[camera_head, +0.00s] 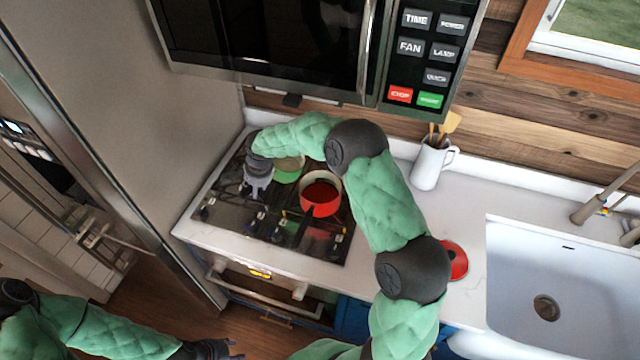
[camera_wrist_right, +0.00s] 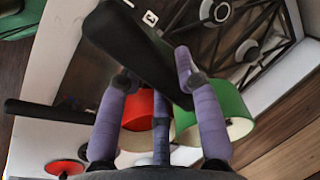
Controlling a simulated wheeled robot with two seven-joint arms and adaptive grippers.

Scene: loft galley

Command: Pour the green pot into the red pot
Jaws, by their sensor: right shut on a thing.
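The green pot (camera_head: 287,175) is at the back of the stove, partly hidden by my right arm. In the right wrist view, the green pot (camera_wrist_right: 232,108) shows its wall and pale inside. My right gripper (camera_head: 258,184) is shut on its black handle, which runs between the fingers (camera_wrist_right: 160,82). The red pot (camera_head: 326,209) stands upright on the stove just right of the green pot, with red contents and its handle toward the front. It also shows behind the fingers in the wrist view (camera_wrist_right: 137,110). My left gripper (camera_head: 222,350) is low at the bottom edge, away from both pots.
The black stove top (camera_head: 270,222) has burner grates. A red lid (camera_head: 457,262) lies on the white counter right of the stove. A white jug (camera_head: 428,167) with wooden utensils stands at the back. The microwave (camera_head: 270,45) overhangs the stove. The sink (camera_head: 560,270) is at right.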

